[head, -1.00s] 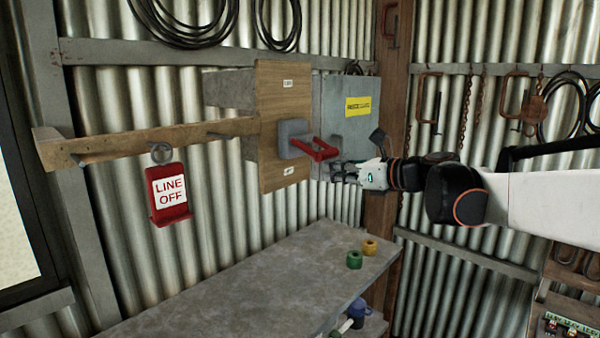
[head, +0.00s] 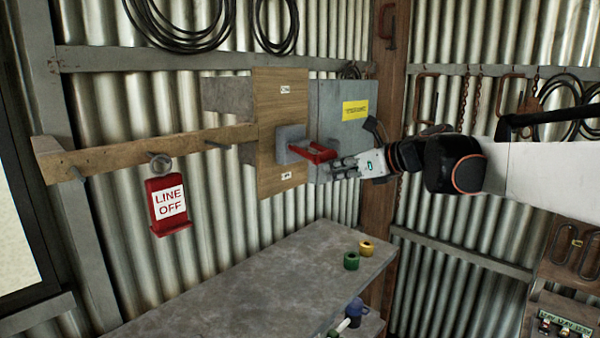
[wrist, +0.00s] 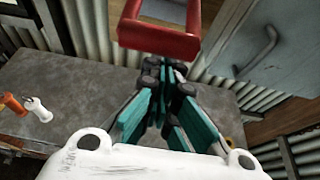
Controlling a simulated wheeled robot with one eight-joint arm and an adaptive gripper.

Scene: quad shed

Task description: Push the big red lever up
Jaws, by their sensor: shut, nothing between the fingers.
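The big red lever (head: 313,152) sticks out from a grey block (head: 290,143) on an upright wooden board (head: 278,100). The board has a small label near its top and another near its bottom. In the wrist view the lever is a red U-shaped handle (wrist: 158,40) at the top centre. My gripper (head: 335,168) is shut and empty, at the lower right of the lever's outer end. In the wrist view its closed fingertips (wrist: 165,68) show just below the handle's crossbar. I cannot tell whether they touch it.
A grey metal box (head: 345,115) with a yellow label stands right behind the lever. A red LINE OFF tag (head: 168,205) hangs at the left from a wooden rail (head: 150,148). A grey bench (head: 250,280) lies below, with green and yellow rolls (head: 351,260) on it.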

